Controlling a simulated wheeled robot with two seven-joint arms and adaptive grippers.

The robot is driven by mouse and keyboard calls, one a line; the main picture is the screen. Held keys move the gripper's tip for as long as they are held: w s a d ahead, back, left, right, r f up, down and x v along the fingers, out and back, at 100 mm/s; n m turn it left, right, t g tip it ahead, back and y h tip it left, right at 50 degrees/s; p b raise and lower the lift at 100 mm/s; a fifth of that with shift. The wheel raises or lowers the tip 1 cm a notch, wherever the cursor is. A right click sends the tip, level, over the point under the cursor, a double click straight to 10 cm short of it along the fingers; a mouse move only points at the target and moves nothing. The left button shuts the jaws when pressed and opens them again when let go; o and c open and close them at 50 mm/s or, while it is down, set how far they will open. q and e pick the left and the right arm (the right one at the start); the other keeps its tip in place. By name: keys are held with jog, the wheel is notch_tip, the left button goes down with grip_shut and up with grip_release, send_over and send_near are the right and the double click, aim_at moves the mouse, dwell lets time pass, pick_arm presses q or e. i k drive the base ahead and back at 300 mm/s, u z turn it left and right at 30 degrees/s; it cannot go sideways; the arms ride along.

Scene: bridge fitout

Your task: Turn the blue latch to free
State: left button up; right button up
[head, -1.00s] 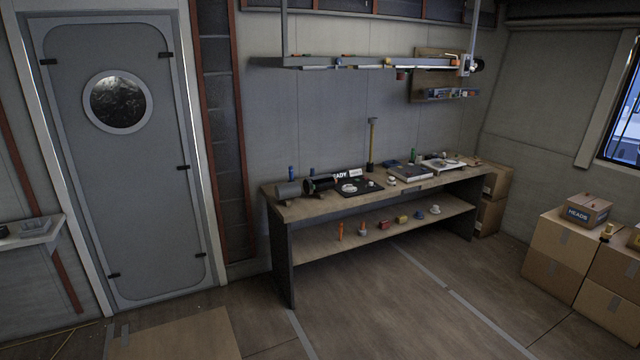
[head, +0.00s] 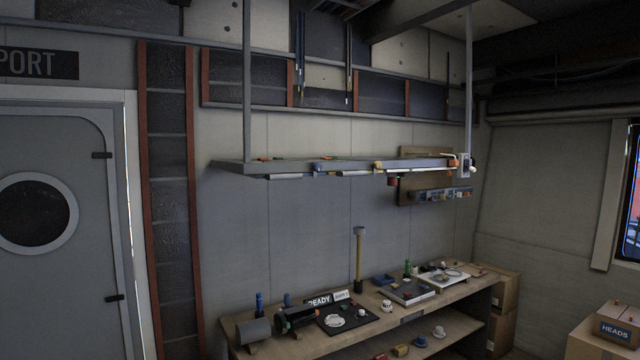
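I cannot make out for certain which thing is the blue latch. A small blue part (head: 318,168) shows on the front edge of the hanging shelf (head: 230,166). A bluish-grey strip with small fittings (head: 430,195) is on the brown wall board (head: 410,165) below the shelf's right end. These parts are too small to tell their position or setting. Neither of my grippers is in view.
A workbench (head: 300,347) stands along the wall, bearing a black mat (head: 362,322), a grey book-like block (head: 408,291) and an upright hammer-like tool (head: 359,260). A grey door (head: 60,270) is at left. Boxes (head: 612,325) stand at right.

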aim_at(316, 167)
jog(key=u, duration=0.35)
jog(key=i, duration=1.2)
jog(key=u, duration=0.05)
